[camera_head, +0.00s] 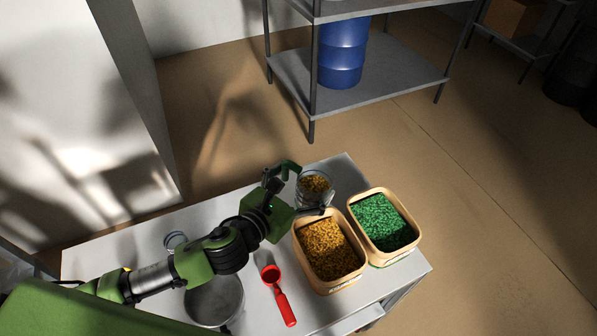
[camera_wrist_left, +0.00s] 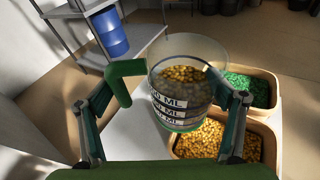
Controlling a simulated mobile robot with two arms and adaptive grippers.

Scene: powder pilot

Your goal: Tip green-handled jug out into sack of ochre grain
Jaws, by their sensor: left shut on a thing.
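The clear jug (camera_head: 316,182) with a green handle (camera_wrist_left: 124,74) and printed ML marks holds ochre grain. My left gripper (camera_head: 306,189) is shut on the jug, with a finger on each side of it. The jug looks close to upright, behind the ochre sack; I cannot tell how far it is above the table. In the left wrist view the jug (camera_wrist_left: 178,112) fills the space between the fingers (camera_wrist_left: 163,116). The open sack of ochre grain (camera_head: 347,284) stands in front of the jug and also shows in the left wrist view (camera_wrist_left: 268,146). My right gripper is out of view.
A sack of green grain (camera_head: 411,240) stands right of the ochre one. A red scoop (camera_head: 281,298), a grey metal bowl (camera_head: 215,302) and a small jar (camera_head: 174,241) are on the pale table (camera_head: 252,321). A metal shelf (camera_head: 386,96) with a blue drum (camera_head: 342,55) stands behind.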

